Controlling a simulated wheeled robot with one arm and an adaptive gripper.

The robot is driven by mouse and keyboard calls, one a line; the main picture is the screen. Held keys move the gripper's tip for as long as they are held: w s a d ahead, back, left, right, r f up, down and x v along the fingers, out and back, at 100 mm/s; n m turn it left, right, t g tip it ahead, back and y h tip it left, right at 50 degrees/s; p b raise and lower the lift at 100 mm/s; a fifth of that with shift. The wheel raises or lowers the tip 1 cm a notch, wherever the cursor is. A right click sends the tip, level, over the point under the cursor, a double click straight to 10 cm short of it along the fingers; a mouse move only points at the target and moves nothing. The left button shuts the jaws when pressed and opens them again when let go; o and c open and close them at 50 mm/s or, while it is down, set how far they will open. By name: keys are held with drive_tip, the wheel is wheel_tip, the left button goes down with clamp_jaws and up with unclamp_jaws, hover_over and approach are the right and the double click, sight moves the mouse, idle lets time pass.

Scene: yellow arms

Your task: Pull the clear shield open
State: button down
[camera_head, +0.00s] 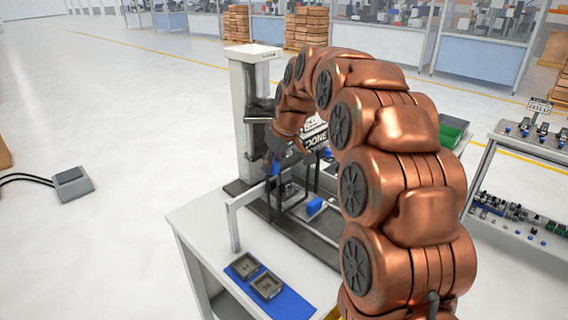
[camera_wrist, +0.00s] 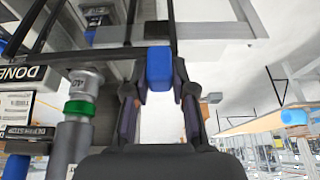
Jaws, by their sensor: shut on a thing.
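The clear shield shows as a dark-framed see-through guard (camera_head: 268,203) on the front of the press on the white table. Its frame bar also crosses the wrist view (camera_wrist: 75,57). A blue handle (camera_wrist: 159,68) sits on this frame. My gripper (camera_wrist: 159,86) is shut on the blue handle, with one dark finger on each side of it. In the head view my gripper (camera_head: 273,160) is at the front upper edge of the guard. My copper arm hides the right part of the press, and the clear panel itself is hard to make out.
A tall white column (camera_head: 248,110) stands behind. A light grey bracket (camera_head: 235,222) rises at the table's front left. Two small trays (camera_head: 267,286) lie on a blue mat (camera_head: 284,306). A DONE sign (camera_head: 316,138) is behind my gripper.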

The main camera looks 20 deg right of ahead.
drive_tip(key=s+a+b, duration=0.3)
drive_tip(key=s+a, duration=0.1)
drive_tip(key=a, duration=0.6)
drive_tip(key=shift+s, duration=0.1)
drive_tip(key=c, duration=1)
unclamp_jaws()
drive_tip(key=shift+o, duration=0.2)
drive_tip(key=v, duration=1.2)
